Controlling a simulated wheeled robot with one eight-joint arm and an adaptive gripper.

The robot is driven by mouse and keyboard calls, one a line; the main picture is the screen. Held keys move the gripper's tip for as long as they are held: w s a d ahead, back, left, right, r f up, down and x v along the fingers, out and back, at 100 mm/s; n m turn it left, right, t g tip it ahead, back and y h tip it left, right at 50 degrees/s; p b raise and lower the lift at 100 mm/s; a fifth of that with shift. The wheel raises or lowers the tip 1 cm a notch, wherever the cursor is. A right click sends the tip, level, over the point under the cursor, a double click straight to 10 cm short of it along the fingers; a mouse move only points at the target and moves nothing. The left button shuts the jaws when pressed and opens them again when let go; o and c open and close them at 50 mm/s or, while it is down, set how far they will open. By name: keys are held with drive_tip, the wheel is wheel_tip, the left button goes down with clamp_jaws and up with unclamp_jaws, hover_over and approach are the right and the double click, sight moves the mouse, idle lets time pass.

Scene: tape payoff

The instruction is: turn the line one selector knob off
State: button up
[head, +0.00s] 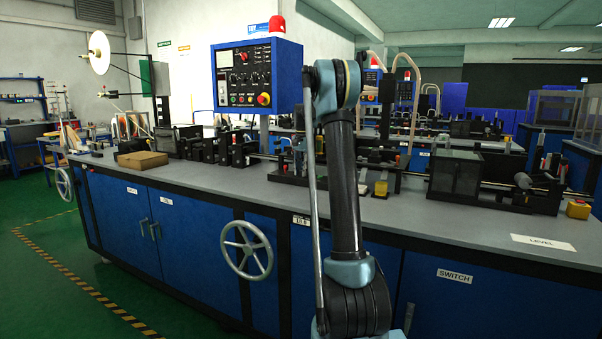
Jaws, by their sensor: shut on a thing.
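The blue control box (257,75) stands on a post above the long workbench, left of my arm. Its dark face carries a small display, several small black knobs and buttons, and a red push button (263,99) at the lower right. The labels are too small to read, so I cannot tell which knob is the line one selector or how it is set. My gripper is not in view.
The long grey-topped workbench (455,208) with blue doors runs across the view, carrying black machine units and a cardboard box (142,160). A handwheel (248,250) sticks out in front. A second blue panel (371,86) stands behind my arm. Green floor is clear at left.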

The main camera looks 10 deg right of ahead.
drive_tip(key=shift+w+a, duration=0.1)
drive_tip(key=shift+a, duration=0.05)
drive_tip(key=o, duration=0.8)
drive_tip(key=shift+r, duration=0.2)
wheel_tip(320, 180, up, 12)
drive_tip(key=shift+f, duration=0.25)
